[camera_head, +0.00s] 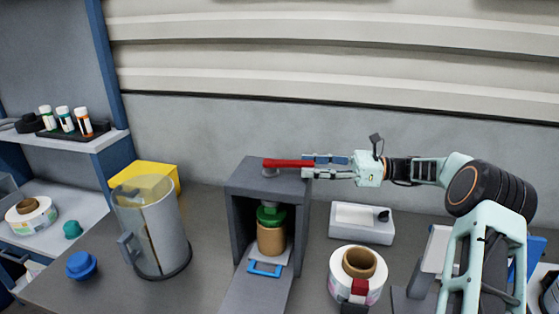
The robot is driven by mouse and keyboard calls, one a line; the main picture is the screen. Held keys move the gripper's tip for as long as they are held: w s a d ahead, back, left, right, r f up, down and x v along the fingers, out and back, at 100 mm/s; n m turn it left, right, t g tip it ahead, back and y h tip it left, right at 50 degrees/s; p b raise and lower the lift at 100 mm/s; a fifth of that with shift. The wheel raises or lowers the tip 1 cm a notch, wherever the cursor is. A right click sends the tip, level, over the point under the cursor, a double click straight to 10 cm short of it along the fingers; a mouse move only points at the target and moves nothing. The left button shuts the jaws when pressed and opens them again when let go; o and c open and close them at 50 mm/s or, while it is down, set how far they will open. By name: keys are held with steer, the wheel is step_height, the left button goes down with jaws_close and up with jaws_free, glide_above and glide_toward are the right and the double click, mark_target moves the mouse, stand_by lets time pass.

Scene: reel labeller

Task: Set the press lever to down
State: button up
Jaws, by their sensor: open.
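The press is a dark grey box (240,195) with an open front, standing on the bench. Its red lever (287,163) lies across the top and points right, looking roughly level. My gripper (306,166) comes in from the right at lever height, its fingers reaching the lever's right end. The jaws are open, with the lever's end at or between the fingertips; I cannot tell whether they touch it. Inside the press, a green part (270,214) sits above a brown cylinder (271,239).
A tray with a blue handle (265,267) extends from the press front. A clear-lidded canister (155,230) and blue knob (81,265) stand left. A label reel (357,272) and white box (361,223) stand right. Vials (65,118) are on the left shelf.

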mark_target(275, 165)
steer(key=a+p, duration=0.1)
steer(key=a, duration=0.9)
steer(key=shift+w+p, duration=0.1)
steer(key=shift+p, duration=0.2)
jaws_close()
